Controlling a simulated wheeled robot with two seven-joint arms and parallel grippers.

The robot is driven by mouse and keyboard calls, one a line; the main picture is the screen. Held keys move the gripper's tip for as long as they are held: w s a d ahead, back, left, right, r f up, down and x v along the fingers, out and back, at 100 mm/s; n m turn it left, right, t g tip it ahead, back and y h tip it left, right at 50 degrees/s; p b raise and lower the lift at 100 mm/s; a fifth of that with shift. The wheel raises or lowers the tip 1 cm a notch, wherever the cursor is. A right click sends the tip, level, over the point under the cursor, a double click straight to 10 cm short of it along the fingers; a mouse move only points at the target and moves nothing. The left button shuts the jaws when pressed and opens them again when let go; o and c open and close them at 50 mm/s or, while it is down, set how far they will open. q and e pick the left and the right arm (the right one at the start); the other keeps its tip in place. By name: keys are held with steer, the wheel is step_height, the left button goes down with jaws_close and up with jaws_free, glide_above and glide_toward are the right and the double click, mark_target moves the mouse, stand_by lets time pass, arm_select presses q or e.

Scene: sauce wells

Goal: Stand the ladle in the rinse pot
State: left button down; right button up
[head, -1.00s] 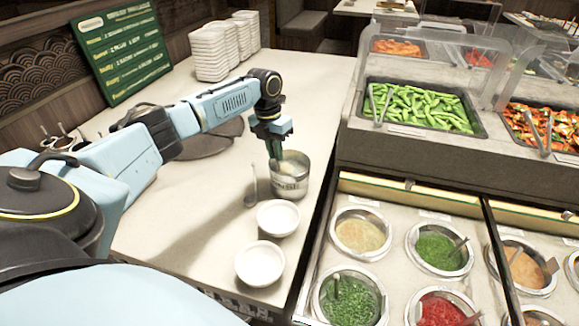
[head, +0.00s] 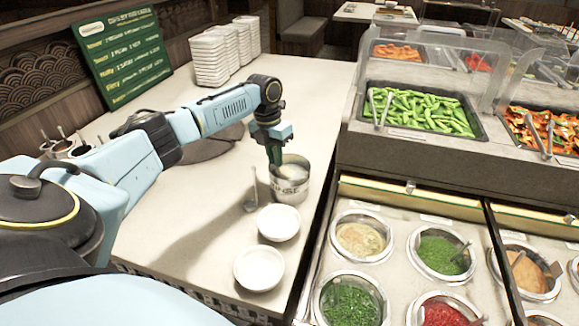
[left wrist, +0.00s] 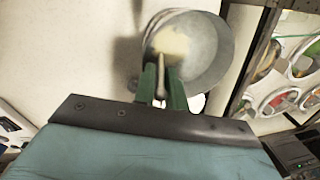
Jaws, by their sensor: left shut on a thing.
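The rinse pot (head: 288,190) is a grey metal pot with dark lettering, standing on the pale counter near its right edge. My left gripper (head: 274,158) points down at the pot's left rim. It is shut on the ladle's handle. In the left wrist view, the ladle (left wrist: 170,44) runs from between the green fingertips (left wrist: 161,82) to a cream-coloured end inside the round pot (left wrist: 212,45). Whether the ladle touches the pot's bottom or wall cannot be told. My right gripper is in neither view.
A grey spoon-like utensil (head: 251,203) is on the counter just left of the pot. Two white bowls (head: 278,222) (head: 259,268) are in front. Sauce wells (head: 362,238) and covered food trays (head: 420,108) lie to the right. Stacked white dishes (head: 211,58) stand behind.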

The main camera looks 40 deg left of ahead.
arm_select(q)
steer(key=c, duration=1.4)
jaws_free()
steer(key=shift+o, duration=0.2)
